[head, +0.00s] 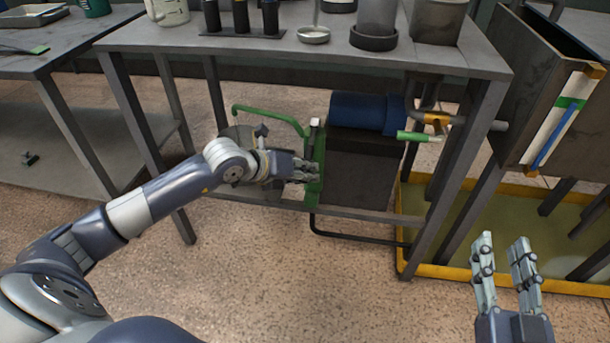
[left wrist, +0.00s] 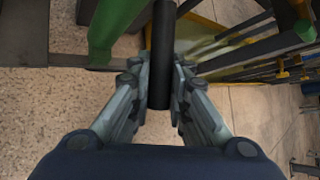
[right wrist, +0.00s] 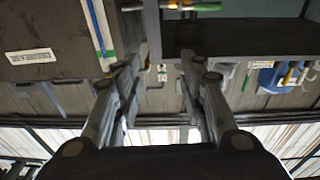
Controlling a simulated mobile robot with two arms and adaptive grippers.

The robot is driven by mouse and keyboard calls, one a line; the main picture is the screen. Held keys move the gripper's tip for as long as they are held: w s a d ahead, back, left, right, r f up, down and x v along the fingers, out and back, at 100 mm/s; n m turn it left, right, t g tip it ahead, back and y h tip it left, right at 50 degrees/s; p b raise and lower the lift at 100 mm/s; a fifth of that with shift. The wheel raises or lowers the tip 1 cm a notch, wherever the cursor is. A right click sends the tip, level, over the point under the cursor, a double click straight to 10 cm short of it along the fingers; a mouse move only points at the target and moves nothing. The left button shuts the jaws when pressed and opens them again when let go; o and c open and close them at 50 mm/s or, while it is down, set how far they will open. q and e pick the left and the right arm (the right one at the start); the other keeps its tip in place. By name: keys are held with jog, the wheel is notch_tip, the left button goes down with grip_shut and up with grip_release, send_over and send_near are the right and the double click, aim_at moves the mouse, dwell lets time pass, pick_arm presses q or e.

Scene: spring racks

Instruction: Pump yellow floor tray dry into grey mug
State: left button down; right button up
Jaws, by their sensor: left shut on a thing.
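The yellow floor tray (head: 455,270) lies on the floor at the right, with murky yellowish liquid in it. A green pump (head: 316,150) stands on the low shelf, with a curved green spout pipe (head: 270,114) reaching left. My left gripper (head: 310,170) is shut on the pump's black lever (left wrist: 161,45), seen between its fingers in the left wrist view. A grey round vessel (head: 232,136), perhaps the grey mug, is below the spout, mostly hidden by my left wrist. My right gripper (head: 505,262) is open and empty in front of the tray.
A black hose (head: 360,238) runs under the shelf toward the tray. A blue cylinder (head: 360,112) and orange-handled valve (head: 437,120) are right of the pump. Cups and containers stand on the tabletop (head: 270,48). The floor in front is clear.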

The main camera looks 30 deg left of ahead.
pick_arm(q)
jog(key=shift+w+a+f+t+b, duration=0.1)
jog(key=shift+f+t+b, duration=0.25)
jog(key=shift+b, duration=0.2)
pick_arm(e)
notch_tip(320, 180, up, 8)
jog(key=s+t+y, duration=0.1)
jog(key=s+t, duration=0.1)
jog(key=t, duration=0.2)
jog(key=shift+s+a+f+y, duration=0.2)
jog(key=shift+y, duration=0.1)
pick_arm(q)
jog(key=shift+f, duration=0.1)
jog(key=c, duration=1.5)
grip_release()
jog(key=shift+v, duration=5.95)
